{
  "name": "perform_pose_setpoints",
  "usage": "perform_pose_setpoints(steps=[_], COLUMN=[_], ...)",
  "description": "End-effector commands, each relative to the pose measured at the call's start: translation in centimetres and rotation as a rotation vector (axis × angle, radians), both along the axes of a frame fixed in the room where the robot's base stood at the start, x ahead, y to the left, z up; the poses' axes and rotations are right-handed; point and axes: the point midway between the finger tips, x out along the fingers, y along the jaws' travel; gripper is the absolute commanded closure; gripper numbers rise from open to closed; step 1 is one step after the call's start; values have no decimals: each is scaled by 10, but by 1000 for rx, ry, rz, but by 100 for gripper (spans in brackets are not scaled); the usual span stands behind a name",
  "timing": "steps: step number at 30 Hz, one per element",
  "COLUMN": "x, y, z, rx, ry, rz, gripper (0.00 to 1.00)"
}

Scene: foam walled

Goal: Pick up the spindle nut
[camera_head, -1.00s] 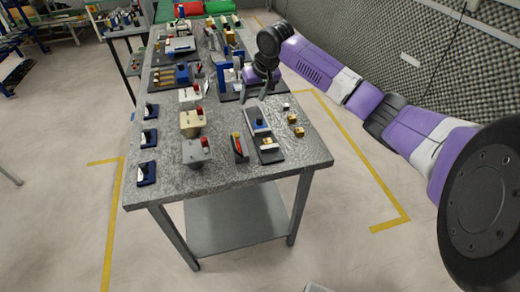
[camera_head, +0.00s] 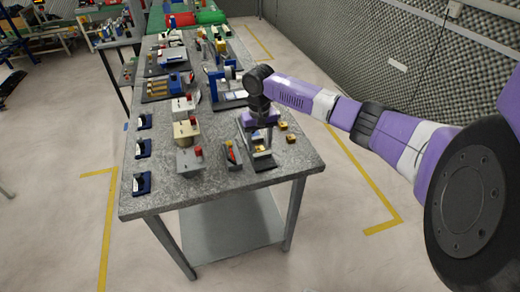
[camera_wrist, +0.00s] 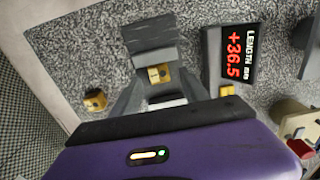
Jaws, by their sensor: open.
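My gripper (camera_head: 261,138) hangs low over the near right part of the grey table. In the wrist view its fingers (camera_wrist: 159,88) are open and spread either side of a small brass-coloured block (camera_wrist: 158,75) with a dark mark, which looks like the spindle nut. I cannot tell whether a finger touches it. Another brass-coloured piece (camera_wrist: 95,100) lies left of the fingers. In the head view, two brass-coloured pieces, one farther (camera_head: 282,125) and one nearer (camera_head: 290,139), lie just right of the gripper. The gripper partly hides the fixture below it.
A dark length display (camera_wrist: 232,55) with red digits stands close right of the fingers in the wrist view. Grey and beige blocks with red tops, one being the beige block (camera_head: 186,131), stand left of the gripper. The table's right edge (camera_head: 312,150) is near.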

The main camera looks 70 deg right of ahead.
Motion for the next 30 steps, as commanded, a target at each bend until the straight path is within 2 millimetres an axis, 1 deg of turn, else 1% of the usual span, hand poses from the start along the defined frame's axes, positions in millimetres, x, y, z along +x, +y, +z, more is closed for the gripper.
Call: perform_pose_setpoints(steps=[3,10,11,15,17,18,19,30], x=[0,0,0,0,0,0,0,0], y=[0,0,0,0,0,0,0,0], z=[-9,-11,-11,-11,-11,-11,-11,-9], rx=[0,0,0,0,0,0,0,0], ry=[1,-1,-1,-1,-1,-1,-1,-1], rz=[0,0,0,1,1,1,1,1], gripper=[47,47,51,79,90,98,100,100])
